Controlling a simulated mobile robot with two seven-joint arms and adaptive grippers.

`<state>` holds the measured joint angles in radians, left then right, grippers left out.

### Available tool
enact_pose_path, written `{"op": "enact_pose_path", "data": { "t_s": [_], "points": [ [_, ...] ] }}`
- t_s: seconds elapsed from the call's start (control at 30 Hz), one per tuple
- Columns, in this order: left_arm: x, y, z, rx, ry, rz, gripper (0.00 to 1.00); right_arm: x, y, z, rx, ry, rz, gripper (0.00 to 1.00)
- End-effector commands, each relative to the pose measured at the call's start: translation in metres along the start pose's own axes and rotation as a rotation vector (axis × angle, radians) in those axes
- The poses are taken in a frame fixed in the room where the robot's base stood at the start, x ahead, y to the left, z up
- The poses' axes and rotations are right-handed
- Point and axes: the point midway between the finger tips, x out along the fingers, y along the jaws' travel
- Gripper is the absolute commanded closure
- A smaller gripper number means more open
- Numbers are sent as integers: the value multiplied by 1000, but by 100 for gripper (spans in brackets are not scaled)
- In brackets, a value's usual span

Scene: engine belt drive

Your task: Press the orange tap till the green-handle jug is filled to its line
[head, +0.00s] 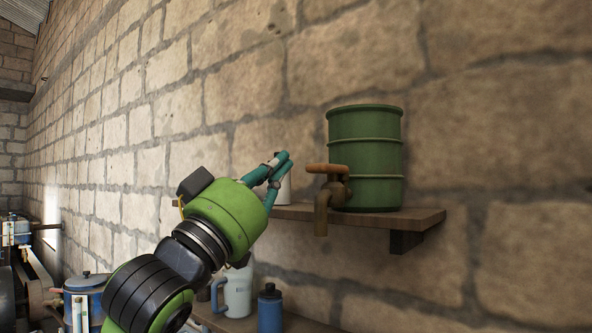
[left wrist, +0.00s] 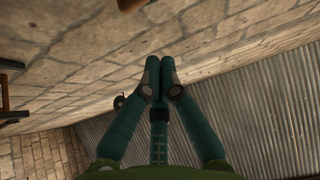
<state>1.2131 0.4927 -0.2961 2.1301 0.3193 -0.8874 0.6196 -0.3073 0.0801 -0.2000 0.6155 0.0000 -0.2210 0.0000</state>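A green ribbed barrel (head: 366,158) stands on a wooden wall shelf in the head view. Its tap has an orange-brown handle (head: 327,169) and a brown spout (head: 321,207) hanging past the shelf's front edge. My left gripper (head: 284,160) is raised just left of the tap handle, apart from it in the picture. Its teal fingers are together and empty, as the left wrist view (left wrist: 160,66) also shows. An orange-brown piece (left wrist: 130,4), perhaps the handle, shows at that view's top edge. No green-handled jug can be made out. My right gripper is not in view.
The upper shelf (head: 420,217) ends right of the barrel. A white object (head: 284,189) stands partly behind my left gripper. Below are a pale jug with a blue-grey handle (head: 238,294) and a blue bottle (head: 270,309). A stone wall (head: 480,120) stands close behind.

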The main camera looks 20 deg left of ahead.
Motion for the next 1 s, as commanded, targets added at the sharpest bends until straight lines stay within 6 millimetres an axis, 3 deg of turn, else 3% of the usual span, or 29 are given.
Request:
{"op": "enact_pose_path", "data": {
  "t_s": [0.1, 0.23, 1.0],
  "points": [
    [-20, 0, 2, 1, 2, 0, 100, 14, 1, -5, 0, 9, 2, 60],
    [-29, 0, -1, 0, 1, 1, 100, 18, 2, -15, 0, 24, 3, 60],
    [-31, 0, -3, -1, 1, 1, 100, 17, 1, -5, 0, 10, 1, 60]
  ]
}}
